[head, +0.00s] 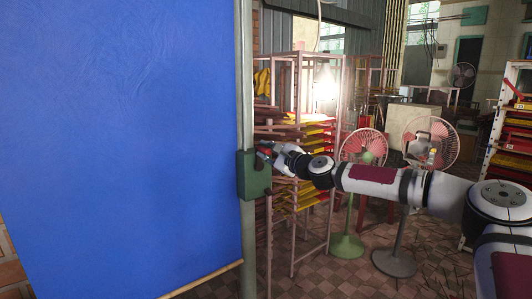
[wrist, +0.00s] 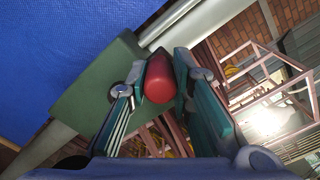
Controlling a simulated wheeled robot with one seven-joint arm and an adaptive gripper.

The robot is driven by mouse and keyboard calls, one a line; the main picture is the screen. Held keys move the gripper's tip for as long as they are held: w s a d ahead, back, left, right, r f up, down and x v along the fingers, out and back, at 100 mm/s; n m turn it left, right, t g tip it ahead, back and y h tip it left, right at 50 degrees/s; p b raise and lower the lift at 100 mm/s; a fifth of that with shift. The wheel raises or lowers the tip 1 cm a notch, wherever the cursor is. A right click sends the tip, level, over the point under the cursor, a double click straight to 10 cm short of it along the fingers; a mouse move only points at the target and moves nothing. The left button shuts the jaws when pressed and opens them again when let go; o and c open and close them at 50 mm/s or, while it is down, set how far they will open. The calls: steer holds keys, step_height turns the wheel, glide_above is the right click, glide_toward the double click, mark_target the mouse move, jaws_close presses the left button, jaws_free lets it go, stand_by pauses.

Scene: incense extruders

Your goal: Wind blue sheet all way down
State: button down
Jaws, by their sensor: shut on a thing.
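The blue sheet (head: 120,140) hangs broad and flat on the left of the head view, with a wooden bar (head: 205,278) along its slanted lower edge. A green box (head: 252,178) is fixed to a grey upright post (head: 246,80) at the sheet's right edge. My gripper (head: 266,152) is at the box's right side. In the wrist view a red knob (wrist: 160,79) sits between the two fingers of my gripper (wrist: 160,82), which are shut on it. The green box (wrist: 97,95) is behind the knob. Any crank arm behind the knob is hidden.
Pink metal racks (head: 295,85) with red and yellow trays stand behind the post. Two pedestal fans (head: 362,150) stand right of them, near my arm. A white shelf rack (head: 505,120) stands at the far right. Tiled floor shows below.

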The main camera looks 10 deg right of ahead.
steer(key=shift+d, duration=0.15)
steer(key=c, duration=1.4)
jaws_free()
steer(key=v, duration=1.1)
steer(key=shift+s+d, duration=0.2)
steer(key=shift+s, duration=0.2)
